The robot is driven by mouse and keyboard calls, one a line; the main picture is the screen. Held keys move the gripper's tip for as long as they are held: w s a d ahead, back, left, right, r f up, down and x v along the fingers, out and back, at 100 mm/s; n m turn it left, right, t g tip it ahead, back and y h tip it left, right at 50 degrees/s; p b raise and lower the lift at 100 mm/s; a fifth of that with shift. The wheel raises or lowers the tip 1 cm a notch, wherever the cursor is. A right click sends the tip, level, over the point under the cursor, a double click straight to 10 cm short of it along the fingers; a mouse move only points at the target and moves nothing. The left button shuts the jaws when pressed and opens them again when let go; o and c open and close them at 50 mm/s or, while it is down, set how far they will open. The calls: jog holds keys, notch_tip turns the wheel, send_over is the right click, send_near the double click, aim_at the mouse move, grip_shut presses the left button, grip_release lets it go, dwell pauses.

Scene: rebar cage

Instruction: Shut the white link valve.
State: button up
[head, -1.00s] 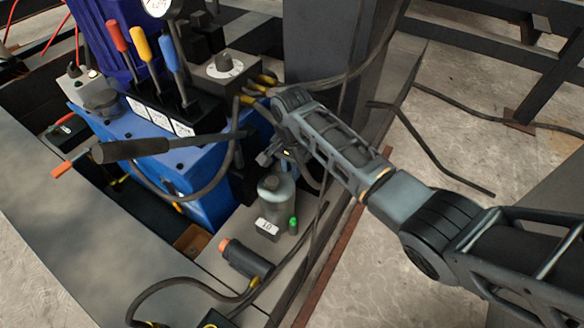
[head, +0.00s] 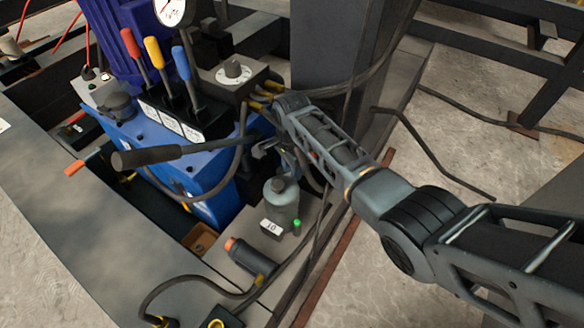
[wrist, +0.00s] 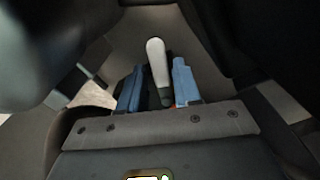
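A white-topped lever with a dark lower stem, which looks like the white link valve's handle (wrist: 156,65), stands in the middle of the wrist view. The two blue fingers of my gripper (wrist: 157,90) are on either side of it. They are apart, with a gap visible on each side of the lever. In the head view my gripper (head: 262,149) is at the right side of the blue power unit (head: 215,165), mostly hidden by my own wrist. I cannot make out the white lever in the head view.
Red, yellow and blue levers (head: 155,55) and a dial box (head: 233,72) are behind my gripper. A long black handle (head: 150,157) sticks out leftward. A grey bottle (head: 281,200) stands below. A dark column (head: 330,50) and hoses (head: 310,240) are close to my arm.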

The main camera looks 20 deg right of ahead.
jog(key=shift+o, duration=0.9)
notch_tip(320, 180, up, 8)
jog(key=p, duration=0.3)
jog(key=shift+f, duration=0.1)
